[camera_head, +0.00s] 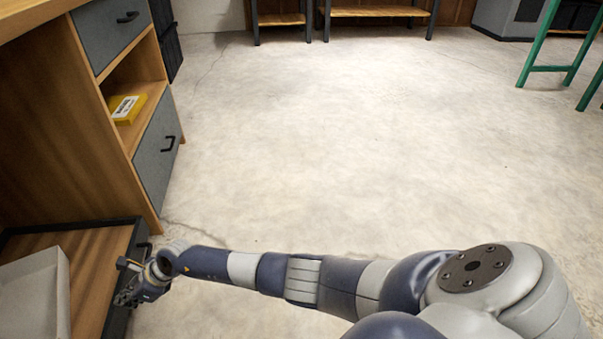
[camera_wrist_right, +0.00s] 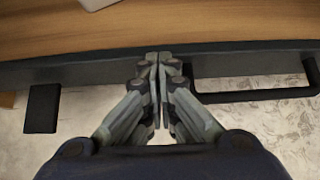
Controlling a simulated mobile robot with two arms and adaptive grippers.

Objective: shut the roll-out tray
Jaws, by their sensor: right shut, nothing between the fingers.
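The roll-out tray (camera_head: 98,243) sticks out at the lower left of the head view, with a wooden bed and a dark rim. In the right wrist view its dark front edge (camera_wrist_right: 90,66) runs across the picture, with the wood (camera_wrist_right: 200,28) behind it. A black bar handle (camera_wrist_right: 255,97) shows to the right of the fingers. My right gripper (camera_head: 128,284) is at the tray's front. Its fingers (camera_wrist_right: 158,60) are shut and empty, with the tips at the dark edge; I cannot tell whether they touch. My left gripper is not in view.
A pale box (camera_head: 35,295) lies on the tray. The wooden cabinet has a grey drawer (camera_head: 112,30), a grey door (camera_head: 157,155) and a yellow box (camera_head: 124,108) on its shelf. Open concrete floor (camera_head: 320,150) is to the right. Green legs (camera_head: 545,50) stand far right.

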